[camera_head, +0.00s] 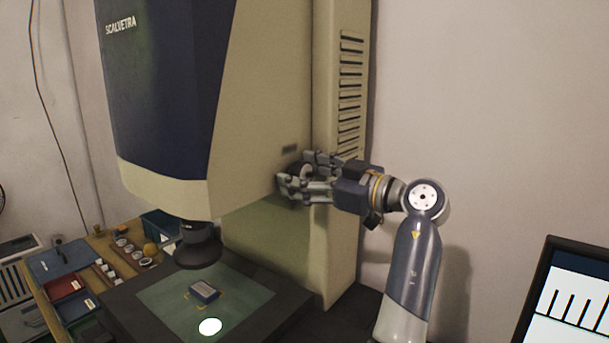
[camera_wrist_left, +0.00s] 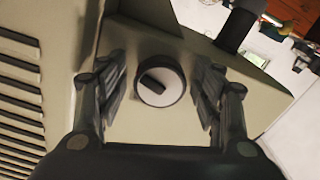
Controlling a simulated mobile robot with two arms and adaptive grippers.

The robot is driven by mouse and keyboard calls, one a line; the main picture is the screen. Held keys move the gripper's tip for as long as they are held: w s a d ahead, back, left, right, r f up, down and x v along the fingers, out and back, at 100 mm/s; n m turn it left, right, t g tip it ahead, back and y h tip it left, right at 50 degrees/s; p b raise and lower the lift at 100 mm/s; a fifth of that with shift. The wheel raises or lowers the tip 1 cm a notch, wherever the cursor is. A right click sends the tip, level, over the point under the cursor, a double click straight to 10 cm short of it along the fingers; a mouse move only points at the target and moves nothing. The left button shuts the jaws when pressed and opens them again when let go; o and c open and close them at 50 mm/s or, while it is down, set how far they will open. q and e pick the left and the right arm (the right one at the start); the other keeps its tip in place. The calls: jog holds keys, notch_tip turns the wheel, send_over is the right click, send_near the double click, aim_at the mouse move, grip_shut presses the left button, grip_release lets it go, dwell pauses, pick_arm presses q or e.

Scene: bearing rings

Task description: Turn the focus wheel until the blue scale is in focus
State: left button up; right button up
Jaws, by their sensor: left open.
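The focus wheel (camera_wrist_left: 174,92) is a round knob with a dark rim, a pale face and a dark bar across it, on the side of the beige machine (camera_head: 262,110). My left gripper (camera_head: 304,178) is open at that side wall, its fingers on either side of the wheel. In the left wrist view the fingers (camera_wrist_left: 160,95) stand apart with the wheel between them; I cannot tell whether they touch it. In the head view the fingers partly hide the wheel. A screen (camera_head: 575,300) at the lower right shows thick dark upright marks on white; no blue scale shows. My right gripper is not in view.
A dark lens (camera_head: 198,246) hangs above the glass stage (camera_head: 250,297), where a small grey block (camera_head: 204,291) lies beside a bright light spot. A wooden bench with trays (camera_head: 65,284) and small parts stands at the left. Vent slots line the machine's rear column (camera_head: 351,85).

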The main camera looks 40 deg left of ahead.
pick_arm(q)
jog(key=w+d, duration=0.1)
jog(key=d, duration=1.1)
jog(key=shift+w, duration=0.2)
